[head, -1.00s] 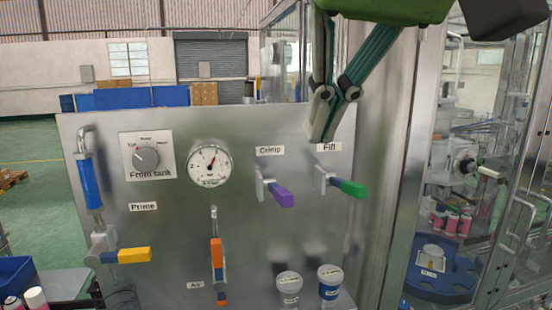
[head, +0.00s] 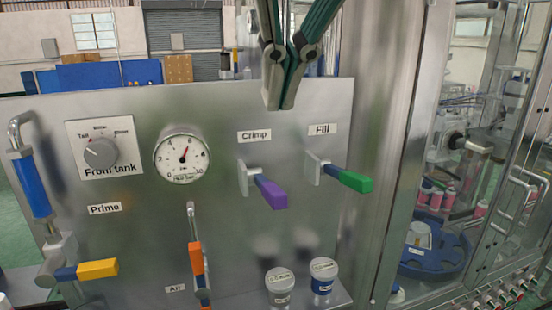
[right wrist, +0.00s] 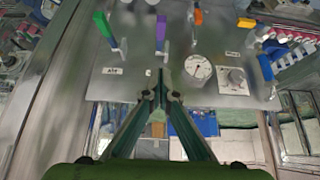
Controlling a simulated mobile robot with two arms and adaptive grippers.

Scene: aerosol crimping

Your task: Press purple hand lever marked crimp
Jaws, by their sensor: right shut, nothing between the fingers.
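The purple crimp lever (head: 270,193) sticks out of the metal panel below the label "Crimp" (head: 254,136). It slants down to the right from its grey mount. It also shows in the right wrist view (right wrist: 161,34). My right gripper (head: 279,104) is shut and empty, with its fingers pointing down, above the lever near the panel's top edge. It is apart from the lever. In the right wrist view its fingertips (right wrist: 160,92) meet below the purple lever in the picture. My left gripper is not in view.
The green fill lever (head: 350,180) is close on the right of the purple one. A gauge (head: 183,157), an orange air lever (head: 197,261) and a yellow prime lever (head: 97,268) are to the left. Two lidded cups (head: 281,287) (head: 323,275) stand below. A glass-doored machine (head: 480,170) is at right.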

